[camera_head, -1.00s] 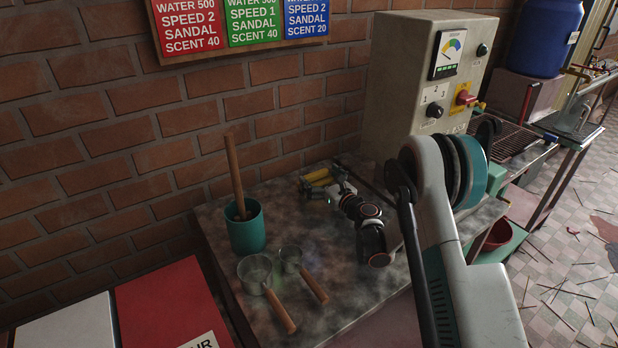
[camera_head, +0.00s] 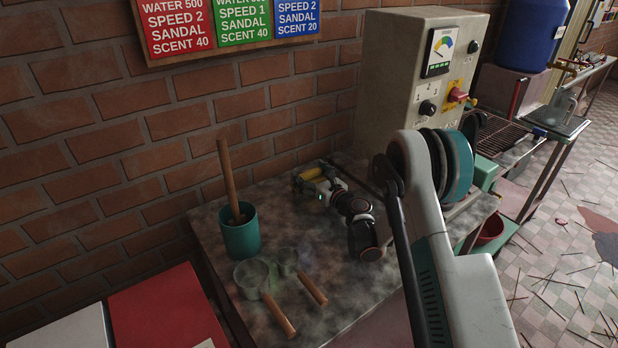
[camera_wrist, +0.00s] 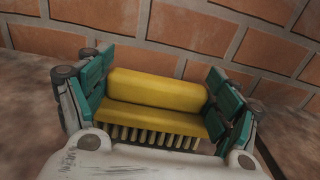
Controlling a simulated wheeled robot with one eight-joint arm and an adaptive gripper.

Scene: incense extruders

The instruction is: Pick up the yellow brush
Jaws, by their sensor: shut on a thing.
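The yellow brush (camera_wrist: 150,100) lies between the two green-padded fingers of my gripper (camera_wrist: 155,105) in the wrist view. Its bristles point down toward the palm side in that picture. The fingers are closed on its two ends. In the head view the brush (camera_head: 312,174) shows small and partly hidden by my gripper (camera_head: 318,184), over the back of the stone-topped table (camera_head: 215,232) near the brick wall. I cannot tell whether the brush touches the tabletop.
A teal cup (camera_head: 241,238) with a wooden stick stands left of my gripper. Two wooden-handled scoops (camera_head: 277,312) lie in front. A beige control box (camera_head: 400,70) stands behind to the right. The brick wall (camera_head: 190,130) is close behind.

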